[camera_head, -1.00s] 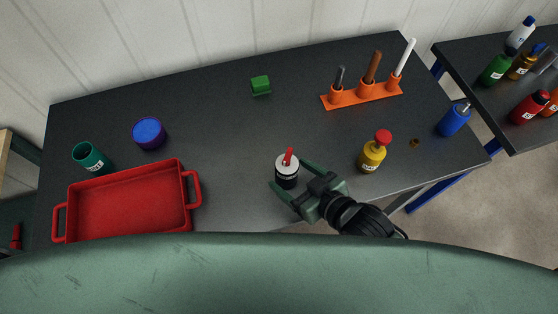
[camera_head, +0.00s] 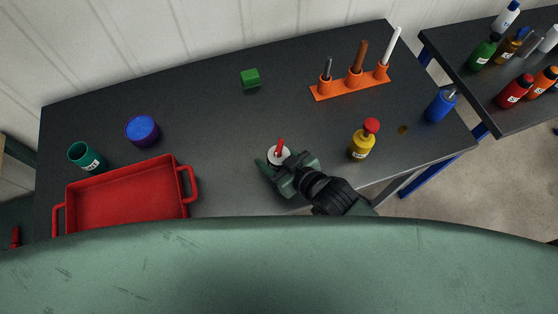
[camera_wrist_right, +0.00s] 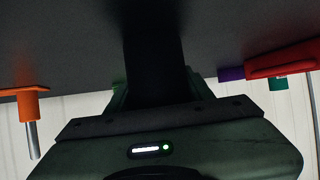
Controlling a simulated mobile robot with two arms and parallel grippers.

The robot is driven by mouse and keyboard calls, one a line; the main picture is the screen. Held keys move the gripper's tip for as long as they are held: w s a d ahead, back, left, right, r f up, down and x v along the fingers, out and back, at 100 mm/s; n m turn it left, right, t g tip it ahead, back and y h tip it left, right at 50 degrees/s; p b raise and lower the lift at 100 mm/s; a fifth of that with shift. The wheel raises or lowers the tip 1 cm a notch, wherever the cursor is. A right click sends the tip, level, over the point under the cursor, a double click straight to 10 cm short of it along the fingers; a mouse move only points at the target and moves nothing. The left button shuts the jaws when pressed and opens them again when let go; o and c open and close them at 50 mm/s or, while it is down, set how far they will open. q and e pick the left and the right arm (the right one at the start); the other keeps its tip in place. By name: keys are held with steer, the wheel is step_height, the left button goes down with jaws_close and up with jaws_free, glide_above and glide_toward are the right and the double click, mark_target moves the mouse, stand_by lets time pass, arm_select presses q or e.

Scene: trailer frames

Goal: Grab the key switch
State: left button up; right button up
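The key switch (camera_head: 279,157), a dark cylinder with a white top and a red upright key, stands on the dark table near its front edge. My right gripper (camera_head: 276,162) is low at the table, its green fingers open on either side of the switch. The palm is close to the switch, and its lower body is mostly hidden by the gripper. In the right wrist view the dark body of the switch (camera_wrist_right: 153,65) fills the space between the fingers; contact cannot be told. My left gripper is not in view.
A red tray (camera_head: 125,197) is at left, with a green cup (camera_head: 86,157) and blue-purple container (camera_head: 142,130) behind it. A yellow bottle (camera_head: 361,146) stands right of my gripper. An orange holder (camera_head: 350,86), green block (camera_head: 250,77) and blue bottle (camera_head: 440,106) are farther back.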

steer(key=shift+c, duration=0.8)
steer(key=shift+r, duration=0.15)
